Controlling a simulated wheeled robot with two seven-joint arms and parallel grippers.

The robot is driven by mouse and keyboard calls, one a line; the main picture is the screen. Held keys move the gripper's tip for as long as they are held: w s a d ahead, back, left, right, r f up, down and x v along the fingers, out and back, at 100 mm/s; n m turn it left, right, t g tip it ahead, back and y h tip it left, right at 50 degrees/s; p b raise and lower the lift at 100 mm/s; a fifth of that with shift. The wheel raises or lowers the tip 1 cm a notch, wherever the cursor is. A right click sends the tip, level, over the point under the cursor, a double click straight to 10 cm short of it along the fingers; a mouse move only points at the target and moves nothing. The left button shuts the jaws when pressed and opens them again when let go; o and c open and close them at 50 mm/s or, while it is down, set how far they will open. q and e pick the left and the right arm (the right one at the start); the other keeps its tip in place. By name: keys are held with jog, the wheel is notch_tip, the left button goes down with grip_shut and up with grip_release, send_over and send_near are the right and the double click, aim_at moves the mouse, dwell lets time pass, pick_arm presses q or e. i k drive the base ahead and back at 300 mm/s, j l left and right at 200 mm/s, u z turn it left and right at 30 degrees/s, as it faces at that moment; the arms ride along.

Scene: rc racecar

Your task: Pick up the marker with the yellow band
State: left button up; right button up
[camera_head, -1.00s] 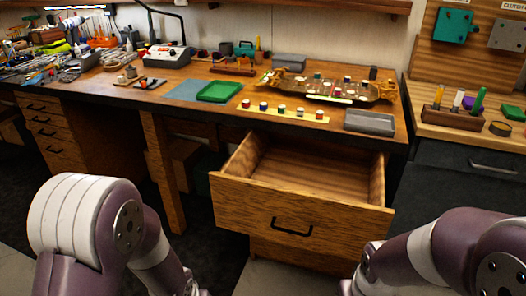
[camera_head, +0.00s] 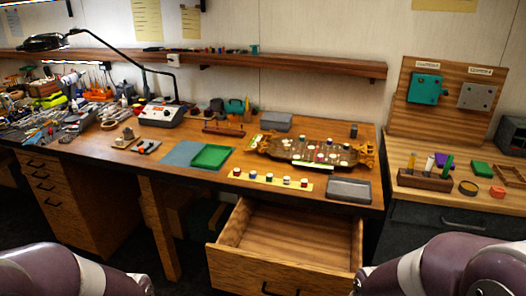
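A wooden block (camera_head: 425,181) on the right-hand side table holds several upright markers. One is yellow-orange (camera_head: 411,162), one is white (camera_head: 429,165) and one is green (camera_head: 448,167). They are too small for me to make out a yellow band on any of them. My two arms show only as purple and white links at the bottom left and bottom right corners. Both grippers are outside the picture.
An open, empty drawer (camera_head: 290,243) juts out below the bench. The bench carries a brown car chassis (camera_head: 312,152), a green tray (camera_head: 211,157) and a grey tray (camera_head: 349,189). A black tape roll (camera_head: 467,188) lies right of the marker block.

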aim_at(413, 156)
jog(key=i+l+z, duration=0.1)
jog(key=z, duration=0.65)
jog(key=i+l+z, duration=0.1)
jog(key=z, duration=0.25)
jog(key=i+j, duration=0.05)
